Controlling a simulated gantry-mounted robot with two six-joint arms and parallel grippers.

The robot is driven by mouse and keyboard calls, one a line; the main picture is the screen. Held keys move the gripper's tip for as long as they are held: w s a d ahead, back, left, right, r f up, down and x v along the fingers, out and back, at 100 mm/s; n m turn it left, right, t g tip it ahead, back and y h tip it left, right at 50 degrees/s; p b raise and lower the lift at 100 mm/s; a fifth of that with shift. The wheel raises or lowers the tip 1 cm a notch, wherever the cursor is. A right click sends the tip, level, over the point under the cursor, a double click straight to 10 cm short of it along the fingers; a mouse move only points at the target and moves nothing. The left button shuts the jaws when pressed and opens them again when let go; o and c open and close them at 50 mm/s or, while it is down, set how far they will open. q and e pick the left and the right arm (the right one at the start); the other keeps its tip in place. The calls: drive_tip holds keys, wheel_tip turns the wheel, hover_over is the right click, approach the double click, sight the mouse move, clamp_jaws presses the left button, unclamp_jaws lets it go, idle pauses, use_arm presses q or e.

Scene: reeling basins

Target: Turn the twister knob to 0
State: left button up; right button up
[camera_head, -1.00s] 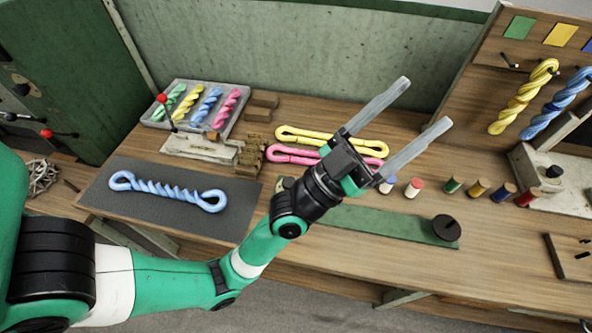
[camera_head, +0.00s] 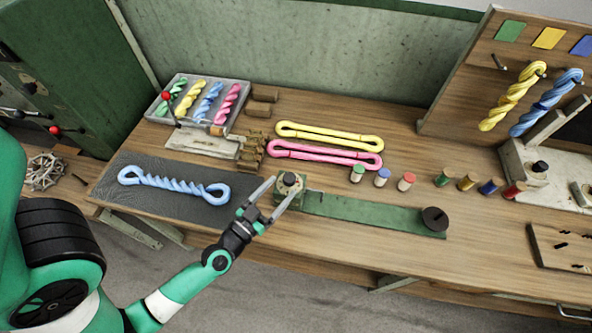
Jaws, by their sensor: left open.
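The twister is a long green base (camera_head: 365,210) lying on the bench, with a green box at its left end. A dark round knob (camera_head: 289,179) sits on top of that box. A black disc (camera_head: 434,218) with a small pin stands at the base's right end. My left gripper (camera_head: 286,183) is open, its two pale fingers reaching up from the lower left, one on each side of the knob. I cannot tell whether the fingers touch it. Any markings on the knob are too small to read. My right gripper is out of view.
A blue twisted skein (camera_head: 172,184) lies on a dark mat (camera_head: 122,205) to the left. Yellow (camera_head: 330,136) and pink (camera_head: 325,156) skeins lie behind the twister. Several thread spools stand behind and right of it. A tray of skeins (camera_head: 240,108) is at the back left.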

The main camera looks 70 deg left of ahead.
sight(294, 175)
use_arm(q)
drive_tip(key=x, duration=0.8)
drive_tip(key=shift+p, duration=0.3)
drive_tip(key=shift+r, duration=0.1)
clamp_jaws()
